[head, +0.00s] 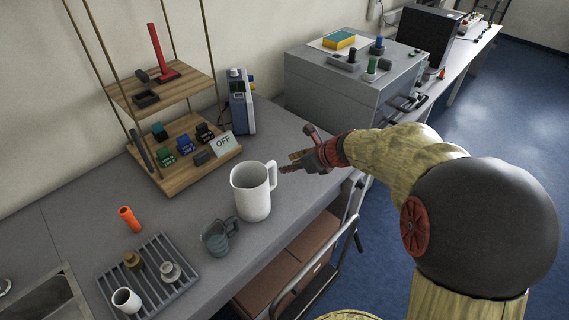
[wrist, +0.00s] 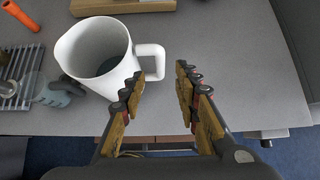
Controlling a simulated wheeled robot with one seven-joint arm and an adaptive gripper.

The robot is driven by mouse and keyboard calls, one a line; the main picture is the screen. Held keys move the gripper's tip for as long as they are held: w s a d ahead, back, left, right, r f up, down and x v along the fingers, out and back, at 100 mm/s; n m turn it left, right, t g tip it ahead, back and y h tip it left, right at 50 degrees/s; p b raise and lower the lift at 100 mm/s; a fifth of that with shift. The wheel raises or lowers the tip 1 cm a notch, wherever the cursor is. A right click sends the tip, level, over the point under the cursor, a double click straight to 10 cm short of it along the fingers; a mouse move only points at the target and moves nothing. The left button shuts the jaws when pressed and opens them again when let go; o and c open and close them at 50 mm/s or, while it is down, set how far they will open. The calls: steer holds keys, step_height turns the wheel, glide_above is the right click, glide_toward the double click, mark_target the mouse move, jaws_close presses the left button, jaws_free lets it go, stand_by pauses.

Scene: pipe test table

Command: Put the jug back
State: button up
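A white jug (head: 252,196) stands upright on the grey table, its handle on the right side. In the wrist view the jug (wrist: 97,58) is at the upper left, and its handle (wrist: 151,60) points toward the space just beyond my fingertips. My gripper (head: 291,163) is to the right of the jug in the head view, at about the height of its rim. In the wrist view my gripper (wrist: 160,87) has its fingers apart with nothing between them. The left fingertip is close to the handle; I cannot tell whether they touch.
A small grey translucent jug (head: 217,238) stands close to the white jug. A slatted rack (head: 150,278) with small vessels and an orange tube (head: 129,218) are further left. A wooden shelf stand (head: 185,167) is behind. A chair (head: 300,262) stands at the table's front edge.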

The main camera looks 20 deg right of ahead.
steer(key=s+a+r+n+g, duration=0.1)
steer(key=s+a+r+n, duration=0.5)
steer(key=n, duration=0.3)
steer(key=s+a+r+n+g, duration=0.1)
steer(key=s+a+r+n, duration=0.3)
steer(key=s+a+n, duration=0.3)
steer(key=s+d+r+n+h, duration=0.2)
steer(key=s+d+n+h, duration=0.1)
steer(key=s+n, duration=1.1)
steer(key=shift+r+n+g, duration=0.2)
steer(key=shift+n+g, duration=0.2)
steer(key=shift+n, duration=0.3)
steer(key=shift+s, duration=0.1)
